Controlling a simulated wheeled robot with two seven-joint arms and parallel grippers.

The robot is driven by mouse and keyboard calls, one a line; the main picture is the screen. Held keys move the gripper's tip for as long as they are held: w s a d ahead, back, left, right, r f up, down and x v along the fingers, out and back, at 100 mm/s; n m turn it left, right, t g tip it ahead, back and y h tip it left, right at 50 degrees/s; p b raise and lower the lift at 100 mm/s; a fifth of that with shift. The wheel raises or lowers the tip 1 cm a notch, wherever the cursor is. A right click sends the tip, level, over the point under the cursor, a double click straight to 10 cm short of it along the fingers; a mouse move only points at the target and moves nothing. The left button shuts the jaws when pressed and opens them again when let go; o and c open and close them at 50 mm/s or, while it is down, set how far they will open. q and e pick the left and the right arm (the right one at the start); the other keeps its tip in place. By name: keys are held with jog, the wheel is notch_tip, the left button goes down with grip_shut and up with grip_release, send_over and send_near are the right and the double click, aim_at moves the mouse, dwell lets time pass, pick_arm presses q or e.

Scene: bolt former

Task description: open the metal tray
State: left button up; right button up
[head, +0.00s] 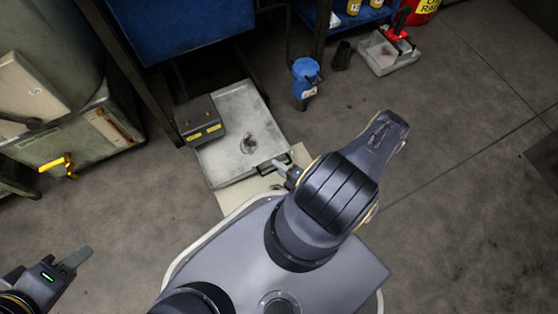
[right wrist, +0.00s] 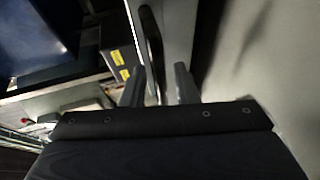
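The metal tray (head: 235,112) is a flat grey square box on the floor, with a dark stain on its top. A dark bar handle (head: 268,168) is on its near edge; the handle also shows in the right wrist view (right wrist: 151,40). My right gripper (head: 280,166) is at the handle, partly hidden by my arm in the head view. In the right wrist view its two fingers (right wrist: 160,84) are apart, and the handle's lower end lies between them; contact cannot be told. My left gripper (head: 77,258) is at the lower left, far from the tray, its finger gap not clear.
A dark box with yellow labels (head: 199,121) stands at the tray's left edge. A machine (head: 75,140) is at left. Open floor lies to the right.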

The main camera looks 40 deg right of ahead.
jog(key=shift+o, duration=0.2)
jog(key=p+v, duration=0.2)
jog(key=v, duration=0.4)
jog(key=shift+s+r, duration=0.15)
jog(key=shift+s, duration=0.15)
jog(key=shift+s+d, duration=0.15)
jog(key=shift+s, duration=0.45)
